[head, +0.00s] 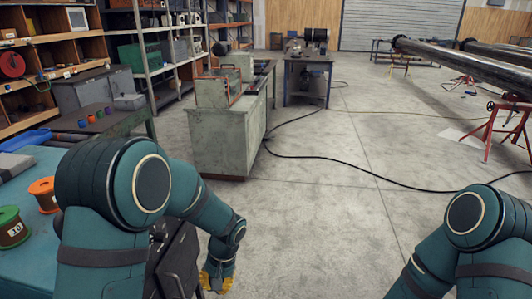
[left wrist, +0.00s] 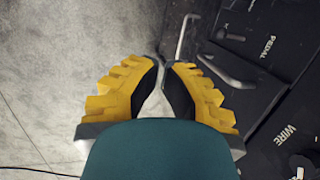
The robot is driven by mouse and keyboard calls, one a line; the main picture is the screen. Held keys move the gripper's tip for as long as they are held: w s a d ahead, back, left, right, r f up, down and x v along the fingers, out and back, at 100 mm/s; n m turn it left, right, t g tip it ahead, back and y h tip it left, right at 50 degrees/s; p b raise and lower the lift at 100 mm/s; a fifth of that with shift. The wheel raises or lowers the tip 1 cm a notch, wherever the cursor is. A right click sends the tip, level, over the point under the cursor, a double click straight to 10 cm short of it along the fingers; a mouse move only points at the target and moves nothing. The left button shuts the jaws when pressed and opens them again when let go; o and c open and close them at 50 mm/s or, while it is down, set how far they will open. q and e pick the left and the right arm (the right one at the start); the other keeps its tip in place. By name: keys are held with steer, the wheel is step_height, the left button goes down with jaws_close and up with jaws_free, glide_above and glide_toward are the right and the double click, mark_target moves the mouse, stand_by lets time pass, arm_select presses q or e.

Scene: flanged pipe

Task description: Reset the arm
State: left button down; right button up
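My left arm (head: 150,205) comes in from the left and bends down. Its yellow-fingered left gripper (head: 217,278) hangs low beside a black machine (head: 177,262), above the concrete floor. The black machine (left wrist: 262,60), with handles and the words PEDAL and WIRE, lies to the right and below. My right arm (head: 468,235) shows at the lower right; its gripper is out of frame.
A blue-topped table (head: 30,255) with an orange spool (head: 45,190) and a green spool (head: 12,228) is at the left. A grey-green cabinet (head: 222,140) stands ahead. A long pipe (head: 465,62) rests on red stands at the right. A black cable (head: 360,170) crosses the open floor.

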arm_select(q)
steer(key=s+d+f+n+t+h, duration=0.1)
steer(key=s+d+f+h, duration=0.2)
steer(key=s+f, duration=0.3)
steer(key=s+d+f+n+t+h, duration=0.1)
steer(key=s+d+f+h, duration=0.2)
steer(key=s+f, duration=0.4)
steer(key=shift+d+t, duration=0.35)
steer(key=shift+t, duration=0.05)
steer(key=c, duration=1.1)
jaws_free()
steer(key=shift+s+n, duration=0.25)
steer(key=shift+n, duration=0.05)
